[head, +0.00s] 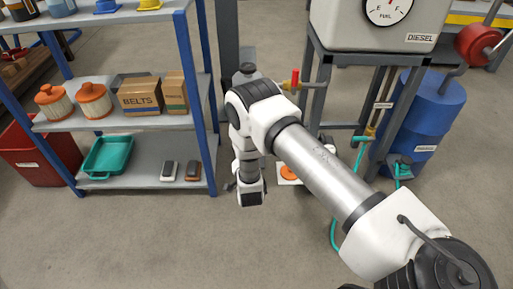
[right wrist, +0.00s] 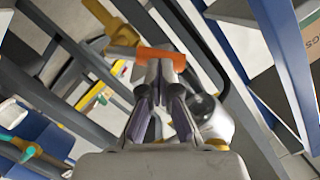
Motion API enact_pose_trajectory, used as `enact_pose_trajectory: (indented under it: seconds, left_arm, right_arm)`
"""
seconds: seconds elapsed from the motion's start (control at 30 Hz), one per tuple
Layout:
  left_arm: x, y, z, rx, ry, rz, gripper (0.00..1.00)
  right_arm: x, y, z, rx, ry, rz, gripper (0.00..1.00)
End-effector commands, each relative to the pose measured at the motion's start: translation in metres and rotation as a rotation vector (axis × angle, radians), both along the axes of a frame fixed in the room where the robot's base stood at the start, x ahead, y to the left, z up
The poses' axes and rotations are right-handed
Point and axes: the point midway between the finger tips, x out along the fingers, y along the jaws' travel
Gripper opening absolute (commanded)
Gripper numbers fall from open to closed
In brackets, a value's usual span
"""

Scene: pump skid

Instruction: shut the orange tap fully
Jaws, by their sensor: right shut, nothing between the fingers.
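The orange tap handle (right wrist: 160,54) is a flat bar on a brass-coloured valve body (right wrist: 122,36) in the right wrist view. My right gripper (right wrist: 160,72) is shut and empty. Its fingertips overlap the lower edge of the orange handle in this view; I cannot tell whether they touch it. In the head view my right arm crosses the middle, and I cannot make out its fingertips. My left gripper is out of view.
A red-handled valve (head: 295,80) sits beside my arm, under the diesel tank (head: 378,24). An orange round shape on a white plate (head: 289,172) is partly covered by my arm. The shelf rack (head: 150,122) stands left and a blue drum (head: 425,112) right. The front left floor is clear.

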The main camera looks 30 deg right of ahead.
Motion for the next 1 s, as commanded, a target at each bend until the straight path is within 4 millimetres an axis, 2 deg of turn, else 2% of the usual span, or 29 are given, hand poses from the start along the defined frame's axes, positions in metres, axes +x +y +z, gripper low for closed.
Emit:
enact_pose_trajectory:
  seconds: [1.0]
  left_arm:
    - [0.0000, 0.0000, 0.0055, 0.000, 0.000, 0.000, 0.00]
  right_arm:
    - [0.0048, 0.0068, -0.0043, -0.143, 0.085, -0.001, 0.00]
